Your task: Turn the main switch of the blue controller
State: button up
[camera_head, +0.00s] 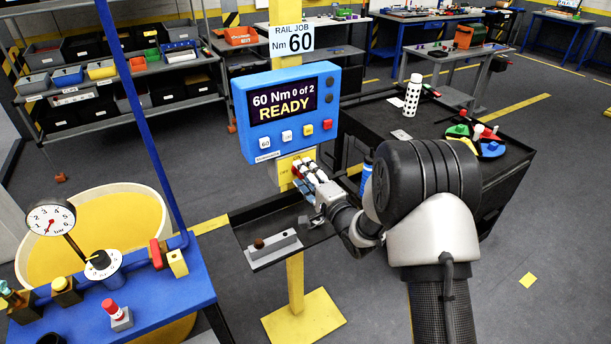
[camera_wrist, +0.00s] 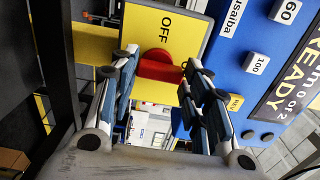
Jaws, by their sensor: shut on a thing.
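The blue controller (camera_head: 290,150) stands on a yellow post and its screen reads "60 Nm 0 of 2 READY". Below it is a yellow switch plate (camera_head: 285,172). In the wrist view the plate (camera_wrist: 190,28) carries the word OFF, and another label is mostly hidden by a finger. The red main switch (camera_wrist: 158,66) sticks out from this plate. My gripper (camera_wrist: 161,76) has its two fingers on either side of the red handle and is shut on it. In the head view my gripper (camera_head: 309,178) is at the plate and hides the switch.
A dark tray (camera_head: 240,236) with a grey block (camera_head: 275,250) lies below my gripper. A black cart (camera_head: 370,118) with a dotted bottle (camera_head: 412,97) stands at the right. A blue bench (camera_head: 165,290) with a gauge (camera_head: 50,218) is at the lower left.

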jog(key=o, duration=1.1)
jog(key=shift+c, duration=0.2)
jog(key=v, duration=1.2)
jog(key=shift+w, duration=0.1)
